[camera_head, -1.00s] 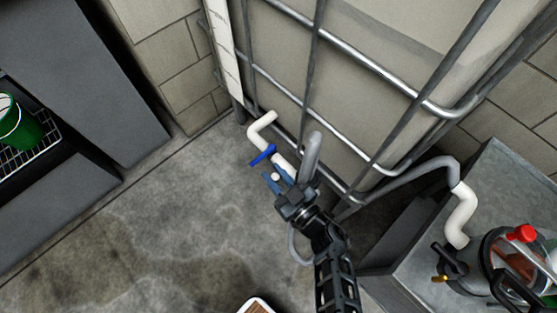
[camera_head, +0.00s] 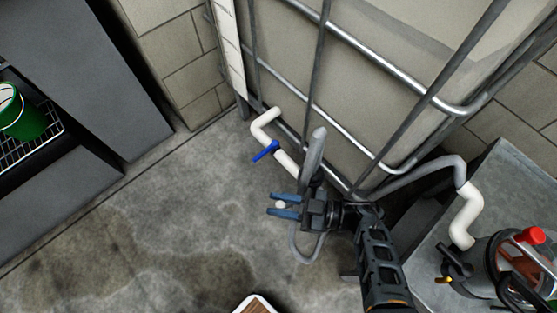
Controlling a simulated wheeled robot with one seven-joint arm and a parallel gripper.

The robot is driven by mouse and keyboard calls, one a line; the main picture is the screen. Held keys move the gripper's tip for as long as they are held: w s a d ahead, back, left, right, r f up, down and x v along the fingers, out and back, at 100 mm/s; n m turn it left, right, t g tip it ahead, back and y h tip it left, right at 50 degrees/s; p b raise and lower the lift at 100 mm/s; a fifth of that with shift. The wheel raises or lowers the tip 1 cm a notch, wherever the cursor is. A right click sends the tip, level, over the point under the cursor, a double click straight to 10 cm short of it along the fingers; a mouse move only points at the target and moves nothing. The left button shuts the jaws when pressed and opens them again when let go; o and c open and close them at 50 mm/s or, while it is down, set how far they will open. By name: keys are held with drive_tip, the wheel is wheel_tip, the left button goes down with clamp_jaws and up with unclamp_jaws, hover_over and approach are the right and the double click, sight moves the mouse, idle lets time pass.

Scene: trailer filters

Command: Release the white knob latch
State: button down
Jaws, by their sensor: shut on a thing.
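The white knob (camera_head: 281,205) is a small round piece between the two blue fingertips of my gripper (camera_head: 277,206). My gripper is shut on it and points left, over the concrete floor. The gripper body hides what is behind the knob, so I cannot tell whether it is still joined to anything. A white pipe (camera_head: 285,161) with a blue valve handle (camera_head: 266,151) runs along the foot of the caged tank, just above and left of my gripper. A grey upright cylinder (camera_head: 314,152) stands right behind my gripper.
The caged tank (camera_head: 360,60) fills the top. At right, a grey box (camera_head: 507,185) bears a clear filter housing (camera_head: 505,265) with a red knob (camera_head: 529,235) and a white elbow pipe (camera_head: 468,215). A green bucket (camera_head: 22,118) sits on a shelf at left.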

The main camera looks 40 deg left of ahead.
drive_tip(key=shift+s+d+g, duration=0.1)
drive_tip(key=shift+d+g, duration=0.1)
drive_tip(key=shift+g, duration=0.1)
drive_tip(key=c, duration=1)
unclamp_jaws()
drive_tip(key=shift+a, duration=0.1)
